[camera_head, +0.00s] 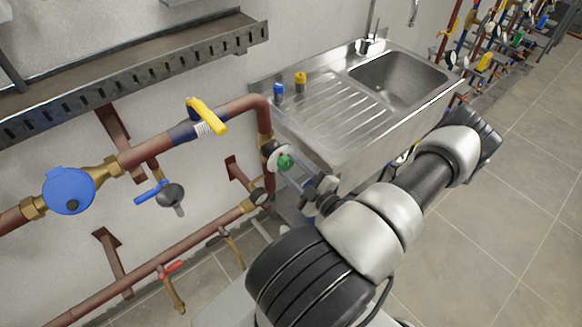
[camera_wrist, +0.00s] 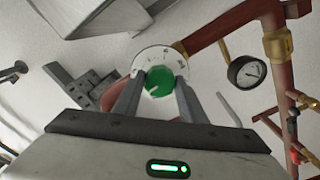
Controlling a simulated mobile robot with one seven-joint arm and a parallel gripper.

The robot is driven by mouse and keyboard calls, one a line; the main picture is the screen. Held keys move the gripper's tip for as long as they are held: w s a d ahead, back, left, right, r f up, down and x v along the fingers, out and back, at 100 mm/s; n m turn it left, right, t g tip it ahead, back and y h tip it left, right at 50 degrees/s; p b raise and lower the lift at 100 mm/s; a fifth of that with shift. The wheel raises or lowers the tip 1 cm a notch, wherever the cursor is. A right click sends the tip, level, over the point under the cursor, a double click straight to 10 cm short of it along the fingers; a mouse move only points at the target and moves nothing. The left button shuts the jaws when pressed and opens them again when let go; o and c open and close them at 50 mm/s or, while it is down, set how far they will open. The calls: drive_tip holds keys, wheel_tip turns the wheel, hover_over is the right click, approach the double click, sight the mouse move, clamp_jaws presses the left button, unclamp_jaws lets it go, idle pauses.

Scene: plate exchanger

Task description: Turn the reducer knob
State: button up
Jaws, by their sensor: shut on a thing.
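The reducer knob is a green round cap (camera_wrist: 160,81) in front of a white dial with markings (camera_wrist: 155,57). In the wrist view, my gripper (camera_wrist: 157,88) has one finger on each side of the green knob and is shut on it. In the head view, the green knob (camera_head: 285,162) sits on the vertical brown pipe left of the sink. My gripper (camera_head: 292,168) reaches it from the right; its fingertips are small and hard to make out there.
A round pressure gauge (camera_wrist: 247,72) is right of the knob on a brown pipe (camera_wrist: 275,85). In the head view, a steel sink (camera_head: 400,80) stands behind my arm. A yellow-handled valve (camera_head: 207,115) and a blue water meter (camera_head: 68,190) sit on the upper pipe.

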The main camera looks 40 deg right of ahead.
drive_tip(key=shift+m, duration=0.4)
drive_tip(key=o, duration=1.1)
drive_tip(key=shift+s, duration=0.1)
drive_tip(key=s, duration=0.5)
drive_tip(key=s+a, duration=0.1)
drive_tip(key=s, duration=0.5)
drive_tip(key=s+a+b, duration=0.1)
drive_tip(key=s, duration=0.5)
